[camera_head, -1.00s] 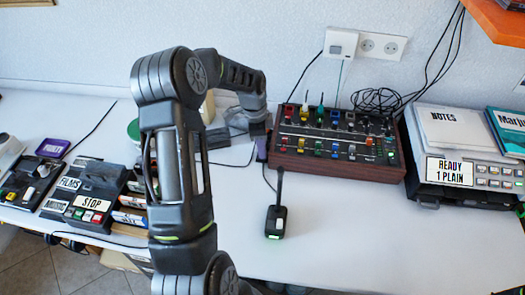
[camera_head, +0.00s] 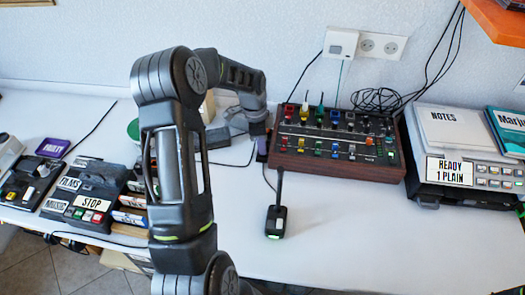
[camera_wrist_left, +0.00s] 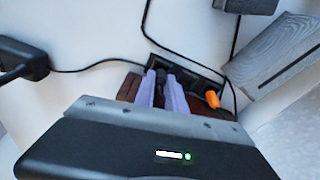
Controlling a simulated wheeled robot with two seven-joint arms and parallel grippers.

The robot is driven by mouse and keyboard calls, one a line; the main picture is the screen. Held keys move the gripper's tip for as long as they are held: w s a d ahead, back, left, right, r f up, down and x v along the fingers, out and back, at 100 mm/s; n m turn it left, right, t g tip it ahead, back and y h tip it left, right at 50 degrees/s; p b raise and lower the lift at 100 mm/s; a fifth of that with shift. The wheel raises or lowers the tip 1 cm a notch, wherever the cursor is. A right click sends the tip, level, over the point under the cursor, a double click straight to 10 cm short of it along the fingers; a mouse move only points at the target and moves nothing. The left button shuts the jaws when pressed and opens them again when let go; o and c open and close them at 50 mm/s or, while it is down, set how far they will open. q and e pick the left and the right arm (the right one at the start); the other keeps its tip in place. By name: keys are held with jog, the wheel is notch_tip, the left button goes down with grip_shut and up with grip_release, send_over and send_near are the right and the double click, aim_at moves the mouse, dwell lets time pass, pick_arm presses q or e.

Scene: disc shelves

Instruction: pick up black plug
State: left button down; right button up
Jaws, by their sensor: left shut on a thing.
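My left gripper (camera_head: 262,148) is at the left end of the brown control panel (camera_head: 300,163), beside its edge. In the left wrist view its two pale purple fingers (camera_wrist_left: 166,92) are close together and shut on a small black plug (camera_wrist_left: 160,74). The fingers hide part of the plug, and it sits against a dark strip of the panel. I cannot tell whether the plug is still seated. The plug is too small to make out in the head view. My right gripper is not in view.
Black cables (camera_head: 378,100) lie behind the panel. A grey machine labelled READY (camera_head: 465,172) stands at the right. An orange knob (camera_wrist_left: 212,99) is near the fingers.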

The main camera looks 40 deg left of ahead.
pick_arm(q)
notch_tip(320, 180, up, 10)
jog(key=b, duration=0.1)
dwell(0.6)
